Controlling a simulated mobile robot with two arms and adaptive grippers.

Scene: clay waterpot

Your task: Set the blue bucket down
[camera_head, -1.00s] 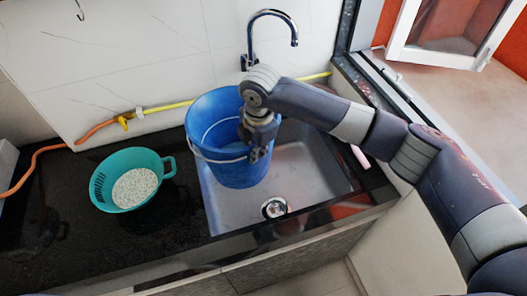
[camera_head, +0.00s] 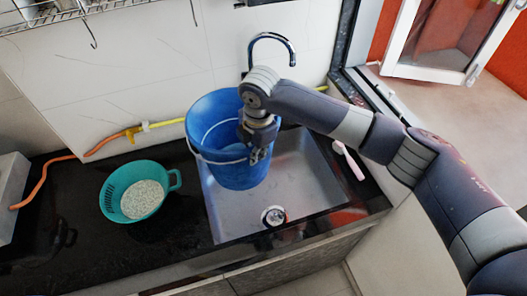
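The blue bucket (camera_head: 222,172) hangs upright over the left back part of the sink, with its white handle across its front. My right gripper (camera_head: 258,152) is at the bucket's right front rim, and its fingers overlap the rim and handle. The fingers look closed there, on the bucket. The bucket's underside is out of sight, so I cannot tell whether it touches the sink. My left gripper is not in view.
The metal sink (camera_head: 300,190) has a drain (camera_head: 273,216). A curved faucet (camera_head: 272,40) rises behind it. A teal colander (camera_head: 112,203) with white grains stands on the black counter at left. A yellow-orange hose (camera_head: 110,142) runs along the wall. An open window is at right.

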